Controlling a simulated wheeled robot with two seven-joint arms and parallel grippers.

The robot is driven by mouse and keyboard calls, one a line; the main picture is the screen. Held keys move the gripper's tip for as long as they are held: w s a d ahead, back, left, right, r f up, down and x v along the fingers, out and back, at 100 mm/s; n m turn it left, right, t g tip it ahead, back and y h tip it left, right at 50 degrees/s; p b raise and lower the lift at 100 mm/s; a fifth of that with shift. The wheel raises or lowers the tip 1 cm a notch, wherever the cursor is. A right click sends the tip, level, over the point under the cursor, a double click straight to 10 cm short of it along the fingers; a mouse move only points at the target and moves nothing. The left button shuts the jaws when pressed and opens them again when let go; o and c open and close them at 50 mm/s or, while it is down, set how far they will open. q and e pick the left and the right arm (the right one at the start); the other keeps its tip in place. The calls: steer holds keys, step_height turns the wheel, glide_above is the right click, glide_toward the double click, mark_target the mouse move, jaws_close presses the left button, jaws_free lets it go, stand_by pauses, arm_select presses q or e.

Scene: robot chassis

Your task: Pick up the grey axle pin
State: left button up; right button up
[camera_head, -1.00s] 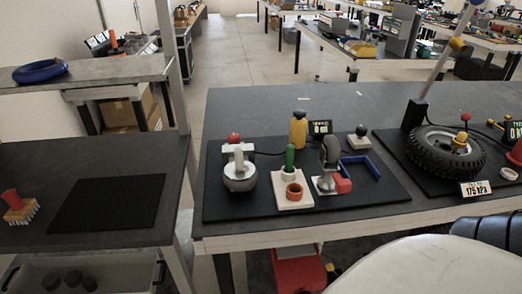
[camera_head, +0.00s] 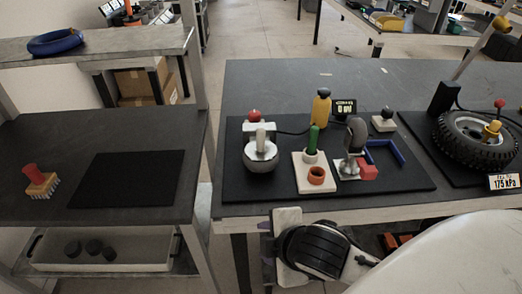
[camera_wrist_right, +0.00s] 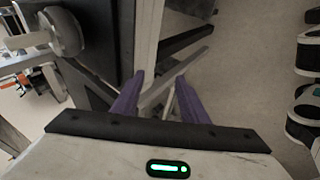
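What looks like the grey axle pin (camera_head: 261,138) is a short pale pin standing upright in a round metal part (camera_head: 260,158) on the black mat at the left of the middle table. In the right wrist view, a round grey part (camera_wrist_right: 63,32) with a pale rod (camera_wrist_right: 27,40) shows at the upper left; it seems to be the same assembly. My right gripper (camera_wrist_right: 158,84) has its purple fingers apart with nothing between them. It is off the table's front edge, apart from the pin. My left gripper is not in view.
The black mat (camera_head: 232,203) also holds a green pin (camera_head: 313,138), an orange ring (camera_head: 317,175), a caster (camera_head: 356,135), a blue bracket (camera_head: 388,148) and a yellow bottle (camera_head: 321,108). A tire (camera_head: 462,140) lies at the right. A side table (camera_head: 70,140) stands at the left.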

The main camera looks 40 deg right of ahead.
steer(key=w+d+r+n+t+h, duration=0.1)
steer(key=w+d+r+n+t, duration=0.3)
steer(key=w+r+n, duration=0.6)
steer(key=n+t+h, duration=0.2)
steer(key=n, duration=0.8)
glide_toward(262, 136)
steer(key=f, duration=0.2)
steer(key=x, duration=0.4)
steer(key=shift+w+d+r, duration=0.2)
steer(key=shift+w, duration=0.3)
steer(key=x, duration=0.3)
steer(key=r+x, duration=0.1)
steer(key=x, duration=0.1)
steer(key=shift+w+d+f, duration=0.15)
steer(key=shift+w+f, duration=0.05)
steer(key=shift+w, duration=0.3)
jaws_close()
